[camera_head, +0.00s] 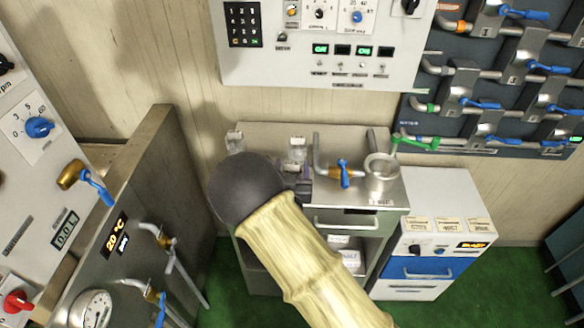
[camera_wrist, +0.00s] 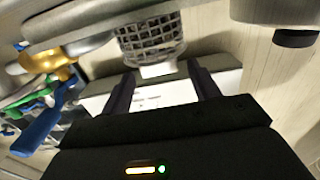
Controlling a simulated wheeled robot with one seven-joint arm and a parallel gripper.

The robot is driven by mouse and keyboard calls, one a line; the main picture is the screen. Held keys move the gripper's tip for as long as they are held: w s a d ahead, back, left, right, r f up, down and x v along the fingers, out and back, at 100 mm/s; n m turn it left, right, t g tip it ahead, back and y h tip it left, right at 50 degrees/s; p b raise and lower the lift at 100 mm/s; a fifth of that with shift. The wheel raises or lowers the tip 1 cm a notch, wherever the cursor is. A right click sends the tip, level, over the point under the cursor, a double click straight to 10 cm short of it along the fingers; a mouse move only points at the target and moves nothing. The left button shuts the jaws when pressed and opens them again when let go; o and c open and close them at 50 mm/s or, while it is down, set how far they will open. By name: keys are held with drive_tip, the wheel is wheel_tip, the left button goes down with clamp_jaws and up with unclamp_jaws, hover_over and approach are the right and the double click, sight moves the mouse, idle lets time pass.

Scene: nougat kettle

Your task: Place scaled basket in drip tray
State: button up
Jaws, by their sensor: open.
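A grey metal mesh basket (camera_wrist: 150,38) shows at the top middle of the wrist view, with a pale tab (camera_wrist: 158,70) at its lower edge. My gripper (camera_wrist: 161,72) is open. Its two dark fingers point towards the basket, with the tab between or just beyond their tips; I cannot tell whether they touch it. In the head view my gripper (camera_head: 301,180) is over the front of a metal cabinet top (camera_head: 270,133), largely hidden by my own arm. I cannot tell which thing is the drip tray.
On the cabinet top stand a pipe with a blue-handled valve (camera_head: 344,174), a round metal cup (camera_head: 381,166) and two small clear items (camera_head: 235,140). A white and blue drawer unit (camera_head: 425,268) is to the right. A metal panel (camera_head: 150,190) with valves stands left.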

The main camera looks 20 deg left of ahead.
drive_tip(key=b+v, duration=0.2)
drive_tip(key=v, duration=0.9)
drive_tip(key=shift+s, duration=0.35)
drive_tip(key=shift+d, duration=0.15)
drive_tip(key=w+d+f+m+g+h, duration=0.1)
drive_tip(key=w+d+m+g, duration=0.1)
drive_tip(key=d+g, duration=0.35)
drive_tip(key=w+d+f+m+g+h, duration=0.1)
drive_tip(key=w+d+g+h, duration=0.15)
drive_tip(key=d, duration=0.55)
drive_tip(key=s+d+r+g, duration=0.2)
drive_tip(key=s+d+g, duration=0.1)
drive_tip(key=s+d, duration=0.3)
drive_tip(key=s+d+r+g, duration=0.3)
drive_tip(key=s+d, duration=0.4)
drive_tip(key=d, duration=0.4)
drive_tip(key=shift+d+g, duration=0.25)
drive_tip(key=shift+g, duration=0.25)
